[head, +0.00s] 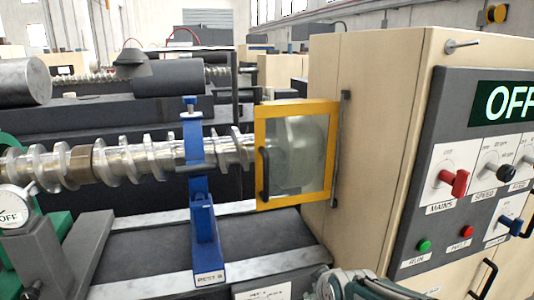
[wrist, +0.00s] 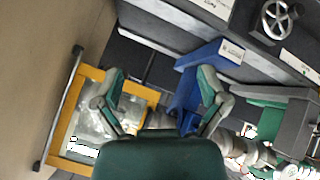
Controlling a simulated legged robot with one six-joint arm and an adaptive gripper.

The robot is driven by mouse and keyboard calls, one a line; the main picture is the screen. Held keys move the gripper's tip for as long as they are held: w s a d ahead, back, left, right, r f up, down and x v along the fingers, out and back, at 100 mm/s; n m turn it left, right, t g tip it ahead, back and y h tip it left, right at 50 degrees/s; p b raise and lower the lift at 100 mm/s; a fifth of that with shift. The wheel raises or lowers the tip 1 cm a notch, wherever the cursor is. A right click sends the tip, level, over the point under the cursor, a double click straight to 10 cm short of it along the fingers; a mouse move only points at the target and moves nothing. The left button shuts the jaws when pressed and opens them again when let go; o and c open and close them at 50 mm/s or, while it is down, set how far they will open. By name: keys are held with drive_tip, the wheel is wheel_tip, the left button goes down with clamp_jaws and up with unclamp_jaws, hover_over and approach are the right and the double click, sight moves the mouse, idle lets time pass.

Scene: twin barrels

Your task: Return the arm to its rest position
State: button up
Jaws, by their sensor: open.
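My gripper (wrist: 160,76) shows in the wrist view with its two green and grey fingers spread apart and nothing between them. Beyond it in that view are the yellow-framed guard (wrist: 88,73) at the left and the blue support (wrist: 190,88) near the middle. In the head view, a grey-green part of my arm shows at the bottom edge, in front of the machine cabinet (head: 365,130); its fingers cannot be made out there.
The yellow guard (head: 328,150) with a clear window covers the right end of a metal screw (head: 120,160). A blue support (head: 203,225) stands under the screw. The control panel (head: 437,130) at the right has an OFF sign, knobs and a red switch (head: 455,183).

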drive_tip(key=s+d+r+m+g, duration=0.1)
drive_tip(key=s+m, duration=0.3)
drive_tip(key=s, duration=0.5)
drive_tip(key=s+d+r+m+g, duration=0.2)
drive_tip(key=s+r+m, duration=0.1)
drive_tip(key=s, duration=0.6)
drive_tip(key=shift+s+d+r+m+h, duration=0.3)
drive_tip(key=shift+s+r+m+h, duration=0.1)
drive_tip(key=shift+r, duration=0.35)
